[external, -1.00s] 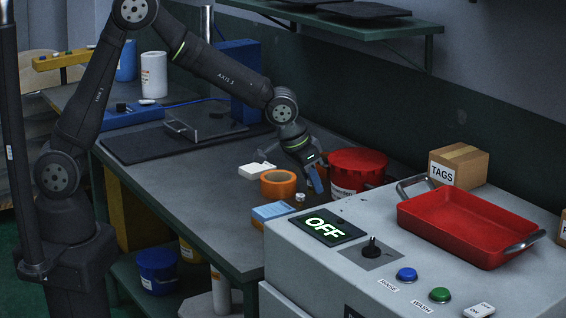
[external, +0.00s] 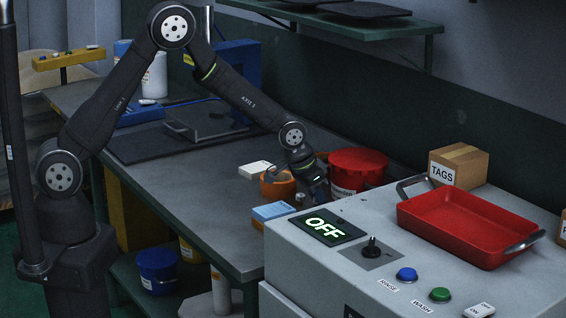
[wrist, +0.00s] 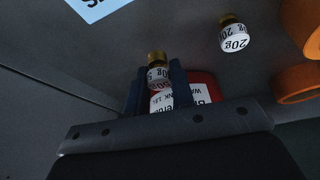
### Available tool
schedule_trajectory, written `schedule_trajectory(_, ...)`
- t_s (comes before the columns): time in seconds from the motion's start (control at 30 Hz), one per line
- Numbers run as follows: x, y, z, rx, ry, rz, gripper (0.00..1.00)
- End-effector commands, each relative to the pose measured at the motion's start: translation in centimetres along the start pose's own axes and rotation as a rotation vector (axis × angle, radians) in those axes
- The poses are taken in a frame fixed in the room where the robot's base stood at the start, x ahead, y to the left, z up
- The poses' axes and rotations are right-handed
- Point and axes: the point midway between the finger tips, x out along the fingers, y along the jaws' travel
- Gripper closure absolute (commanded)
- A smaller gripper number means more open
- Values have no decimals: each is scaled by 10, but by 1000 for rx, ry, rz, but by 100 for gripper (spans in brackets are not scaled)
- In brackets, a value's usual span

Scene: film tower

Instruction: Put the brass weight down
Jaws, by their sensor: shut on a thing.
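My gripper (wrist: 157,90) is shut on a small brass-topped weight (wrist: 158,75) with a white label, held upright between the blue fingertips; its label is only partly readable. In the external view my gripper (external: 319,194) is low over the bench, between the orange roll and the red tub, just behind the grey machine. The held weight cannot be made out there. I cannot tell whether its base touches the bench. A second brass weight, labelled 20g (wrist: 233,38), stands apart from the gripper; it shows as a small pale piece (external: 300,198) in the external view.
The red tub (external: 357,165) stands close beside my gripper. The orange roll (external: 278,187), a blue-and-white box (external: 272,211) and a white block (external: 254,168) are nearby. The grey machine (external: 440,275) carries a red tray (external: 466,225).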

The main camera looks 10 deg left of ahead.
Motion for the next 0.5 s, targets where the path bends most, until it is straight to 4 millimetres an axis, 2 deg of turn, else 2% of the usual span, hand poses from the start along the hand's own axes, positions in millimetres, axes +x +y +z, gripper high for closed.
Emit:
schedule_trajectory(0.1,11,0,4,0,0,0,100)
schedule_trajectory(0.43,13,0,6,0,0,0,100)
schedule_trajectory(0.47,14,0,6,0,0,0,76)
schedule_trajectory(0.5,13,0,5,0,1,0,68)
